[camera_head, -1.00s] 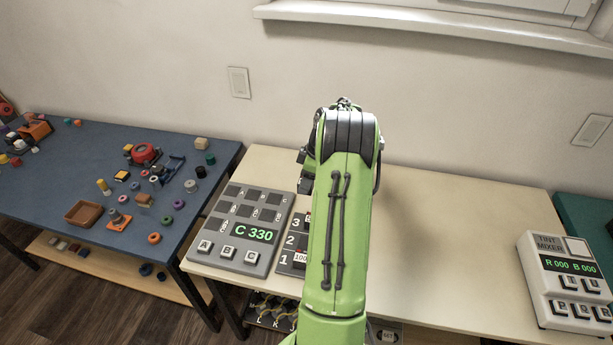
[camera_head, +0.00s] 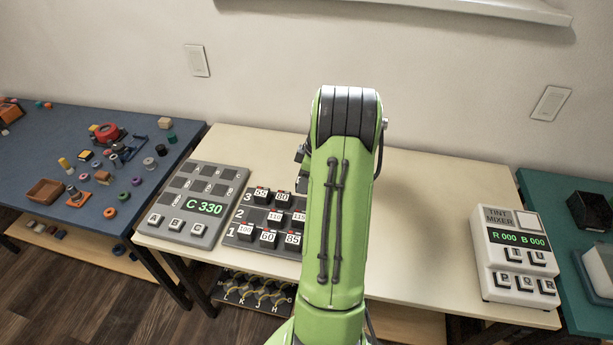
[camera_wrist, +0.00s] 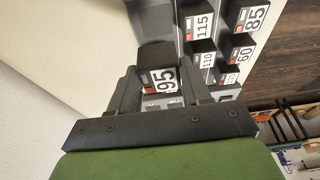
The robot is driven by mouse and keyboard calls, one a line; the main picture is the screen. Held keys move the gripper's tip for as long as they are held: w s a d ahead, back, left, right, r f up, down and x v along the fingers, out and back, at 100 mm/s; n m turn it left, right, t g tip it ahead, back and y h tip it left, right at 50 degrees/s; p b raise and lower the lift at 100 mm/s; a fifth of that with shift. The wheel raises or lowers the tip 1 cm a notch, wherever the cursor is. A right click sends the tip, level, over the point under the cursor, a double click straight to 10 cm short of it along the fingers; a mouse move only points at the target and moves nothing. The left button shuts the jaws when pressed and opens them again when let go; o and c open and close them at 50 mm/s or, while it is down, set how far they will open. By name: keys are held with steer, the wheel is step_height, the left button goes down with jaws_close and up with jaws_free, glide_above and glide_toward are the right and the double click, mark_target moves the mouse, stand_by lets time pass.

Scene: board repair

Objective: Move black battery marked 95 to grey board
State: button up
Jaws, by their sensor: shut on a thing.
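The black battery marked 95 (camera_wrist: 160,78) shows in the wrist view between the fingers of my gripper (camera_wrist: 159,86). My gripper is shut on it, with its label facing the camera. The grey board (camera_head: 165,206) lies on the cream table, left of my arm, with dark square slots, a display reading C 330 and buttons A, B and C. I see no battery in its slots. How high the held battery is cannot be told.
A dark rack (camera_head: 232,235) of numbered black batteries stands just right of the grey board, partly behind my arm. A tint mixer (camera_head: 490,265) stands at the table's right end. A cluttered blue table (camera_head: 50,135) is at left.

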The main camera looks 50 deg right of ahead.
step_height(320, 180, down, 8)
steer(key=b, duration=0.4)
steer(key=shift+r+b, duration=0.25)
steer(key=shift+b, duration=0.15)
steer(key=shift+c, duration=0.8)
steer(key=shift+f, duration=0.3)
steer(key=o, duration=1.3)
steer(key=p+v, duration=0.4)
steer(key=v, duration=1.1)
steer(key=shift+s+r, duration=0.2)
steer(key=shift+r, duration=0.15)
steer(key=shift+d, duration=0.1)
